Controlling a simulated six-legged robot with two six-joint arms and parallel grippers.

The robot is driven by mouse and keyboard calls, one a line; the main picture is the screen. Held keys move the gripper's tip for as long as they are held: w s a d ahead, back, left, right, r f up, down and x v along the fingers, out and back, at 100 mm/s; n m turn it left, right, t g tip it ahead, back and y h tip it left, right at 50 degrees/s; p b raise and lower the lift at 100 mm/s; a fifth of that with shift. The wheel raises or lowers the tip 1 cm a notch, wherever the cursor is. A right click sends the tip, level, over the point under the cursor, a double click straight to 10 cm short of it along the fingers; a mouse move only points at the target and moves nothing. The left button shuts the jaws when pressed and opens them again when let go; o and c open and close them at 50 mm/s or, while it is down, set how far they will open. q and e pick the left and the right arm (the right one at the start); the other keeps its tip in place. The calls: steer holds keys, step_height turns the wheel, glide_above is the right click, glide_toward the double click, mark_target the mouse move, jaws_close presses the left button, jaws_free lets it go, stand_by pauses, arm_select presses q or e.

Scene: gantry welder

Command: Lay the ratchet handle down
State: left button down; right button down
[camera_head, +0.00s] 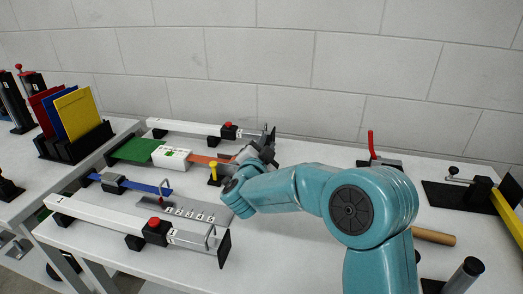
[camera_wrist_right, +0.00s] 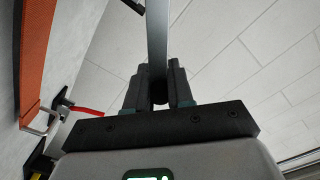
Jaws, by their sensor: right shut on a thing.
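My right arm reaches in from the lower right in the head view, and its gripper (camera_head: 264,143) is at the far end of the orange strap (camera_head: 205,159). In the right wrist view the jaws (camera_wrist_right: 159,92) are shut on a flat grey metal bar (camera_wrist_right: 157,35), which appears to be the ratchet handle. The bar stands out from between the fingertips. Its lower end is hidden between the jaws. In the head view the ratchet is largely hidden by my gripper and wrist. The orange strap (camera_wrist_right: 33,55) also shows at the left of the wrist view. My left gripper is out of view.
A white rail (camera_head: 110,222) with a red button (camera_head: 154,222) runs along the front of the bench. A numbered grey plate (camera_head: 195,214), a yellow-topped post (camera_head: 213,170) and a blue strap (camera_head: 145,187) lie near my wrist. A red-handled clamp (camera_head: 371,146) stands at the back right.

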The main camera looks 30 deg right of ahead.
steer(key=shift+f, duration=0.15)
steer(key=c, duration=1.1)
jaws_free()
steer(key=shift+d, duration=0.1)
steer(key=shift+o, duration=0.2)
steer(key=v, duration=1.2)
steer(key=shift+b, duration=0.35)
